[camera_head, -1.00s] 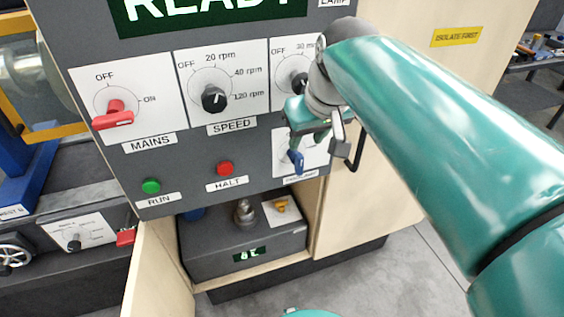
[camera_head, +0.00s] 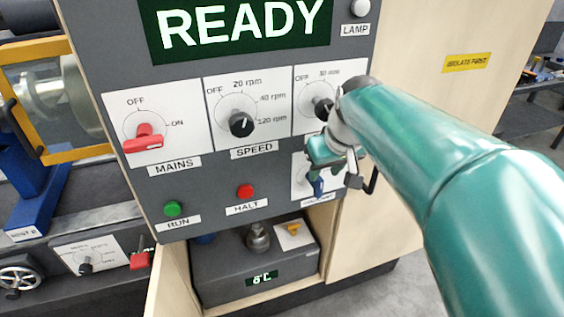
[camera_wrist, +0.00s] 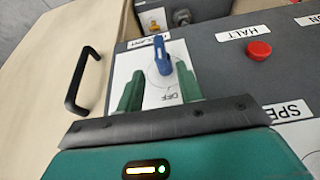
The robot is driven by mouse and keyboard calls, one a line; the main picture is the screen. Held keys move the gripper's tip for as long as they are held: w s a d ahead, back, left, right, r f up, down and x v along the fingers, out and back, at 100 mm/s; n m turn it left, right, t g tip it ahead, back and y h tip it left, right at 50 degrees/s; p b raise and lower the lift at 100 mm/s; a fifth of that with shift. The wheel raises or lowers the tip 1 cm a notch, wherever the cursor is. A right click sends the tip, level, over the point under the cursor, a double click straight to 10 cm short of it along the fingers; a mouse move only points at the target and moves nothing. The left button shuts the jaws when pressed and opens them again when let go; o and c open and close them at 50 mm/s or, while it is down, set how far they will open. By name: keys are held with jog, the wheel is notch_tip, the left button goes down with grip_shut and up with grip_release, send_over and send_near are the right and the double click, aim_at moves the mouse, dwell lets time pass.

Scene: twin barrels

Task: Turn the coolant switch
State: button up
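The coolant switch is a blue lever knob (camera_wrist: 162,54) on a white plate (camera_wrist: 150,88) with an OFF mark. Its label is upside down and only partly readable in the wrist view. In the head view the blue knob (camera_head: 318,187) is at the panel's lower right, partly hidden by my gripper (camera_head: 322,170). In the wrist view my gripper (camera_wrist: 158,78) is open, with its two green fingers apart over the plate. The knob lies between the finger lines, nearer the right finger and slightly beyond the tips. I cannot tell whether they touch.
A black handle (camera_wrist: 82,78) stands out from the wooden door beside the panel. The red HALT button (camera_head: 246,191), green RUN button (camera_head: 173,208), SPEED knob (camera_head: 240,123) and red MAINS switch (camera_head: 143,138) share the panel. The display (camera_head: 240,28) reads READY.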

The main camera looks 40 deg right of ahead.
aim_at(320, 179)
jog(key=x, duration=0.6)
jog(key=shift+w+a+f, duration=0.1)
jog(key=shift+w+f, duration=0.05)
jog(key=shift+f, duration=0.1)
jog(key=c, duration=0.8)
